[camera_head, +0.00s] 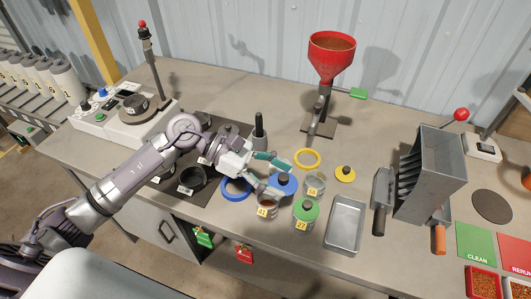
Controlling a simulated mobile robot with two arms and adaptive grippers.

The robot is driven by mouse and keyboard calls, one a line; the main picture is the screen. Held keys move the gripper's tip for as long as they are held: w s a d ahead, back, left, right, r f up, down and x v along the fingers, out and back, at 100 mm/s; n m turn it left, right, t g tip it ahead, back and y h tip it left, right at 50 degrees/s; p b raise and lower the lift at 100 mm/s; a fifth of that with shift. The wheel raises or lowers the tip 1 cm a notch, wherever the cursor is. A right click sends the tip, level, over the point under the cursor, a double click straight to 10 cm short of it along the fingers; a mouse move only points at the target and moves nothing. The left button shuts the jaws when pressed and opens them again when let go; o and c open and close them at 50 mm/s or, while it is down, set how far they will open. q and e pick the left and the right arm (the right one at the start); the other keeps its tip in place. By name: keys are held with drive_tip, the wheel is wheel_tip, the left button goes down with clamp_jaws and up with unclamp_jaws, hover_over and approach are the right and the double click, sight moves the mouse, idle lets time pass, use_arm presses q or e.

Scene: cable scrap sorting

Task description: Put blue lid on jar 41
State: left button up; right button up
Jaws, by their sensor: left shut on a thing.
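The blue lid (286,190) is a round disc with a dark knob. My left gripper (284,179) is shut on it, with teal-padded fingers on either side. I cannot tell how high the lid is above the table. An open glass jar with a yellow label (313,190) stands just right of the lid. Another open jar (267,209), with reddish contents and a yellow label, stands below and left of the lid. The label numbers are too small to read surely, so I cannot tell which is jar 41. My right gripper is not in view.
A jar with a green lid (305,211) stands close in front. A blue ring (236,196), a yellow ring (307,151) and a yellow lid (345,176) lie nearby. A metal tray (330,244) is to the right. A red funnel (332,55) stands behind.

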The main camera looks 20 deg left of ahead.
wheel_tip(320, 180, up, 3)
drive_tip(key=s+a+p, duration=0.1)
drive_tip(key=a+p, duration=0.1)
use_arm(q)
drive_tip(key=w+a+f+b, duration=0.2)
drive_tip(key=a+f+b, duration=0.2)
drive_tip(key=f, duration=0.6)
drive_tip(key=shift+b, duration=0.75)
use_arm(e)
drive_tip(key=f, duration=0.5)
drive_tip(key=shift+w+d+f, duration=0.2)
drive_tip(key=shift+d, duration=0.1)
use_arm(q)
drive_tip(key=shift+r, duration=0.1)
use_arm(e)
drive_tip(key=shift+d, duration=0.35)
use_arm(q)
drive_tip(key=shift+b, duration=0.45)
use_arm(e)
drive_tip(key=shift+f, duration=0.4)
use_arm(q)
drive_tip(key=shift+a, duration=0.1)
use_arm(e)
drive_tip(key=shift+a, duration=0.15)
